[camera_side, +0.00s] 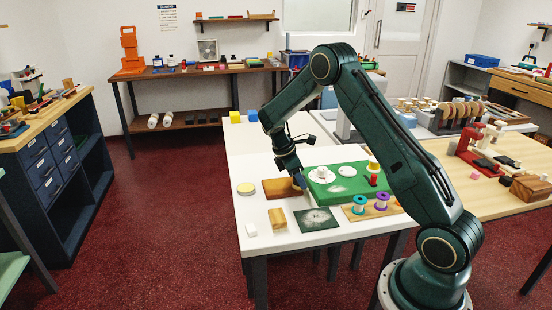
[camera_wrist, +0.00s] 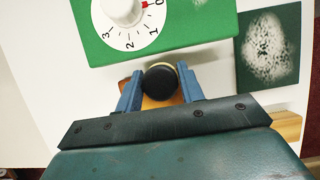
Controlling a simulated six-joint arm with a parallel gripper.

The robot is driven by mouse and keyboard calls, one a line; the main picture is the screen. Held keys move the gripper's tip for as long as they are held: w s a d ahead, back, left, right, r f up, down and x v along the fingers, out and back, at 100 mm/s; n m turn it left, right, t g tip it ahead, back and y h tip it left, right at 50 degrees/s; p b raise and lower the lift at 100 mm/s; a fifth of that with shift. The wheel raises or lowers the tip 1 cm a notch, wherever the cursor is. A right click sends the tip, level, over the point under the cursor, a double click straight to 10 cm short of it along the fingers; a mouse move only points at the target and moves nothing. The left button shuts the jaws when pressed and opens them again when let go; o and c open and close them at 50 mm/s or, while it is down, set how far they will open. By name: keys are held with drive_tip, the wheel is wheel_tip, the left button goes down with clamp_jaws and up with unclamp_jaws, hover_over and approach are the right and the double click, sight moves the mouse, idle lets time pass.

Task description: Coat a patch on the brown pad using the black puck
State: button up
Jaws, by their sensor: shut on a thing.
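The brown pad (camera_side: 276,189) lies flat on the white table in the side view. Its orange-brown surface also shows below the puck in the wrist view (camera_wrist: 152,103). The black puck (camera_wrist: 160,84) is round, with a pale rim showing at its upper edge, and sits between the two blue fingers. My gripper (camera_side: 300,183) is shut on the black puck, over the right end of the brown pad. Whether the puck touches the pad is unclear. In the side view the puck is hidden or too small to make out.
A green board (camera_side: 346,189) with a numbered white dial (camera_wrist: 120,14) stands close to the right of my gripper.

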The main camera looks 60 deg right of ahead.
sight(271, 190)
drive_tip(key=shift+w+a, duration=3.75)
drive_tip(key=shift+w+a+r, duration=0.1)
drive_tip(key=shift+w+r, duration=0.05)
wheel_tip(271, 190, up, 8)
